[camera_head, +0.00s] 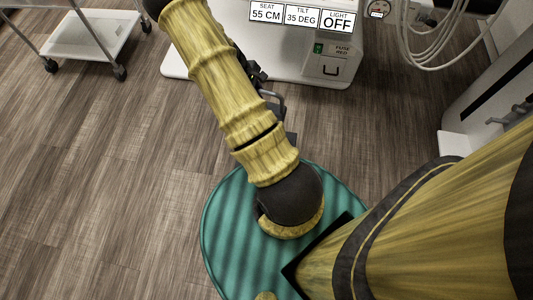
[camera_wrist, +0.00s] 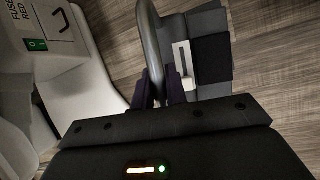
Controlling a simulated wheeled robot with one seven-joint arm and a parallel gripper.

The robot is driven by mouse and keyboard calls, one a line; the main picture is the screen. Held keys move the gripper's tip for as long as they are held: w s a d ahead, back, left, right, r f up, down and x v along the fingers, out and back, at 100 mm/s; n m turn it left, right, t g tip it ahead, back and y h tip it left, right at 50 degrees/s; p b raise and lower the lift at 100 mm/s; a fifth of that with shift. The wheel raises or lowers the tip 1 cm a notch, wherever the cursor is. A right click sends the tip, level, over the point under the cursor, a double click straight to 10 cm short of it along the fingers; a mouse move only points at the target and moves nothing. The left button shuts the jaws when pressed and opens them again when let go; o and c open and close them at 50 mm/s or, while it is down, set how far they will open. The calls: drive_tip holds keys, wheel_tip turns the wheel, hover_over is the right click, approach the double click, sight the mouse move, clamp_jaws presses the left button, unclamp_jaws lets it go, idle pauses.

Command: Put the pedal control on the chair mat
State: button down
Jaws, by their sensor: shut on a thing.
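The pedal control (camera_wrist: 211,52) is a grey and black unit with a curved grey bar and a light strip. In the wrist view it reaches from the fingertips to the top edge. My gripper (camera_wrist: 161,88) is shut on its curved bar, with the dark fingers on either side. In the head view only a piece of the pedal control (camera_head: 278,106) shows beside my yellow arm, which hides the rest and most of my gripper. I cannot make out the chair mat with certainty in either view.
A white chair base (camera_head: 300,68) with labels and a fuse panel (camera_head: 332,58) stands at the top. A white wheeled cart (camera_head: 88,36) is at top left. Wood floor at left is clear.

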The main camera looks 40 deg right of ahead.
drive_tip(key=shift+n, duration=0.7)
drive_tip(key=b+x, duration=0.3)
drive_tip(key=x, duration=0.1)
drive_tip(key=b+x, duration=0.3)
drive_tip(key=a+b+x, duration=0.1)
drive_tip(key=b+x, duration=0.2)
drive_tip(key=x, duration=0.1)
drive_tip(key=shift+w+d+f+b, duration=0.15)
drive_tip(key=shift+w+f+b, duration=0.2)
drive_tip(key=shift+f, duration=0.25)
drive_tip(key=shift+f+y+b, duration=0.15)
drive_tip(key=shift+y+b, duration=0.15)
drive_tip(key=shift+b, duration=1.05)
drive_tip(key=shift+s+r, duration=0.1)
drive_tip(key=shift+r, duration=0.1)
drive_tip(key=shift+f, duration=0.1)
wheel_tip(320, 180, down, 6)
drive_tip(key=b, duration=0.5)
